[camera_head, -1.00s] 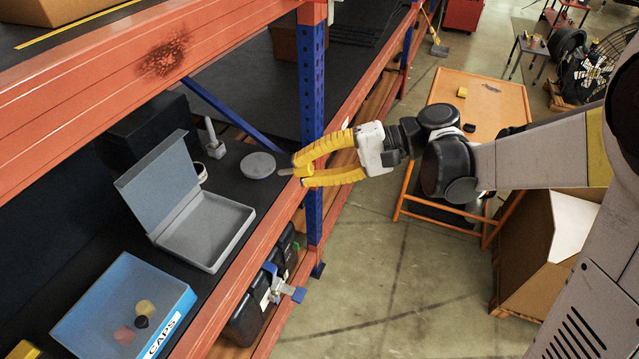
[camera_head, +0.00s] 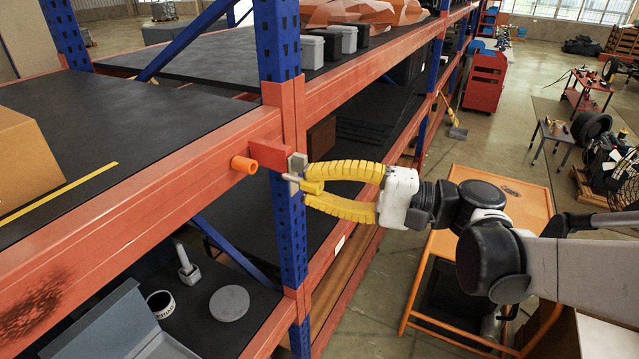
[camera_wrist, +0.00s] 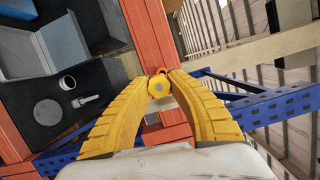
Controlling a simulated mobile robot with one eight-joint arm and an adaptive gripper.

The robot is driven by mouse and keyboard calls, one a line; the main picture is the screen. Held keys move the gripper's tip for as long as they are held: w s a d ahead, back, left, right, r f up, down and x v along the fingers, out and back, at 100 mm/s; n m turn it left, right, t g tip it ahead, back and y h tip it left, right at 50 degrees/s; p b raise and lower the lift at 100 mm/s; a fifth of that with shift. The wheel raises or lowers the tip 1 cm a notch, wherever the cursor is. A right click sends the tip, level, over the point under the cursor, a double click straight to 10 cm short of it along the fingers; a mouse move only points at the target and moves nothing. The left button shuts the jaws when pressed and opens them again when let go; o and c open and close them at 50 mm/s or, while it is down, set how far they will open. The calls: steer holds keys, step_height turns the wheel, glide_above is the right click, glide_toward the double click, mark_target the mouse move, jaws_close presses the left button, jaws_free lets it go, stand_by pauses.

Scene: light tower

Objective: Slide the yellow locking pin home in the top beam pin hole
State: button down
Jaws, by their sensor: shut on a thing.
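My gripper (camera_head: 306,183) has yellow ribbed fingers shut on the yellow locking pin (camera_head: 313,187), at the blue upright's front. The pin's grey shaft (camera_head: 291,178) points left, towards the orange end of the top beam (camera_head: 270,154). A small grey block (camera_head: 297,164) sits at that end, just above and behind the pin. I cannot tell whether the shaft tip touches or has entered anything; the pin hole itself is not discernible. In the wrist view, the pin's round yellow head (camera_wrist: 157,83) is between my fingertips (camera_wrist: 158,89), in front of the orange beam (camera_wrist: 148,35).
The blue upright (camera_head: 291,225) stands close behind my fingertips. The lower shelf holds a grey disc (camera_head: 229,303), a white cup (camera_head: 160,303) and an open grey case (camera_head: 120,330).

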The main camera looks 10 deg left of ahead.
mark_target(286, 174)
steer(key=shift+s+a, duration=0.1)
steer(key=shift+s, duration=0.15)
steer(key=shift+w, duration=0.15)
steer(key=shift+w+a+b, duration=0.2)
steer(key=shift+w+a, duration=0.1)
steer(key=shift+a, duration=0.45)
steer(key=shift+w+a+b, duration=0.15)
steer(key=shift+w+a, duration=0.2)
steer(key=shift+a, duration=0.4)
steer(key=shift+w+a+b, duration=0.2)
steer(key=shift+w+a, duration=0.1)
steer(key=shift+a, duration=0.45)
steer(key=shift+w+a+b, duration=0.25)
steer(key=shift+w+a, duration=0.05)
steer(key=shift+a, duration=0.35)
steer(key=shift+w+a+b, duration=0.2)
steer(key=shift+w+a, duration=0.05)
steer(key=shift+a, duration=0.45)
steer(key=shift+w+a+b, duration=0.25)
steer(key=shift+w+a, duration=0.05)
steer(key=shift+a, duration=0.35)
steer(key=c, duration=1.3)
jaws_free()
steer(key=shift+d, duration=0.1)
